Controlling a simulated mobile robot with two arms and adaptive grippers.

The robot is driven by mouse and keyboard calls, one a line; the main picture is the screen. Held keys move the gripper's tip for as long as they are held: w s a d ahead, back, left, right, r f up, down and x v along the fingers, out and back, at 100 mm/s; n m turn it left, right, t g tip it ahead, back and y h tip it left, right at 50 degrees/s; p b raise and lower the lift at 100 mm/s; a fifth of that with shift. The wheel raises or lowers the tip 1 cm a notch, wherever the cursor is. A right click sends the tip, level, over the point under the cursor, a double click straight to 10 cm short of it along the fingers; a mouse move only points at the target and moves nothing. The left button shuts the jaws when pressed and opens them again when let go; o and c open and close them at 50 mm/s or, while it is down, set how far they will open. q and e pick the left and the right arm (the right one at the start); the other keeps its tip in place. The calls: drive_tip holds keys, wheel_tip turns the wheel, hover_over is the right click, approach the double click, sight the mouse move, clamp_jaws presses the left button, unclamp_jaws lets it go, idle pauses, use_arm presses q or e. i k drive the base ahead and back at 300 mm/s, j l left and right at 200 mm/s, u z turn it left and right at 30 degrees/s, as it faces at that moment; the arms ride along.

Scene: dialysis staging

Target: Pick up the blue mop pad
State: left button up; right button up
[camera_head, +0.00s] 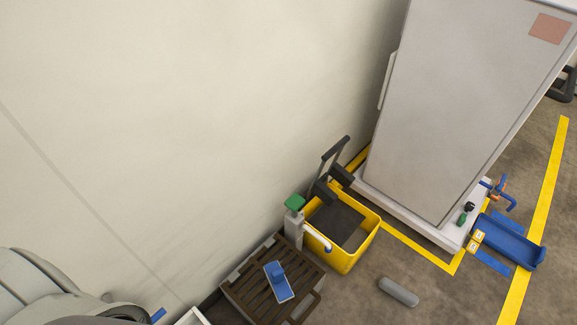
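A small blue item with a pale edge (278,282) lies on top of a dark slatted crate (241,291) at the bottom centre. It has a raised blue block on its upper part. It may be the blue mop pad, but it is too small to be sure. Part of another blue thing (158,315) shows at the bottom edge on the left, mostly hidden.
A yellow bucket (345,262) with a black wringer stands behind the crate, beside a green-topped post (294,203). A tall grey cabinet (465,110) stands at right. A blue tray (510,242) and a grey cylinder (398,292) lie on the floor, which has yellow tape lines.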

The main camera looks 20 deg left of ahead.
sight(283, 292)
drive_tip(key=k+l+u, duration=0.1)
drive_tip(key=u, duration=0.3)
drive_tip(key=k+u, duration=0.2)
drive_tip(key=u, duration=0.15)
